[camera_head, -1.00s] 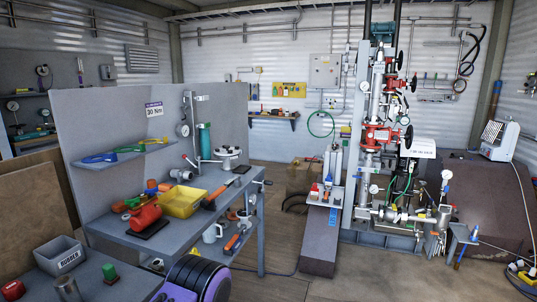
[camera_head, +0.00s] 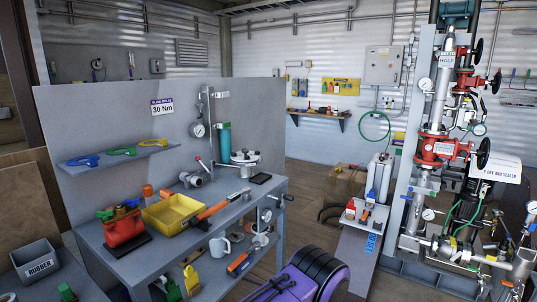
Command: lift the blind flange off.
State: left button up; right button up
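I cannot single out the blind flange for certain. A pale round disc with bolt-like studs (camera_head: 244,157) sits on the back right of the grey workbench (camera_head: 222,222), beside a green cylinder, and looks flange-like. A piping stand with red valves (camera_head: 437,150) and black handwheels rises at the right. Its lower pipework (camera_head: 455,250) has several flanged joints and gauges, too small to tell apart. Neither of my grippers is in view.
The bench holds a yellow bin (camera_head: 172,213), a red can (camera_head: 123,228) and an orange-handled tool (camera_head: 212,209). A purple and black rounded object (camera_head: 310,275) fills the lower middle; I cannot tell what it is.

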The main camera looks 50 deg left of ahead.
aim_at(239, 157)
jog(key=u, duration=0.2)
jog(key=i, duration=0.85)
jog(key=u, duration=1.25)
jog(key=i, duration=0.7)
jog(key=u, duration=0.65)
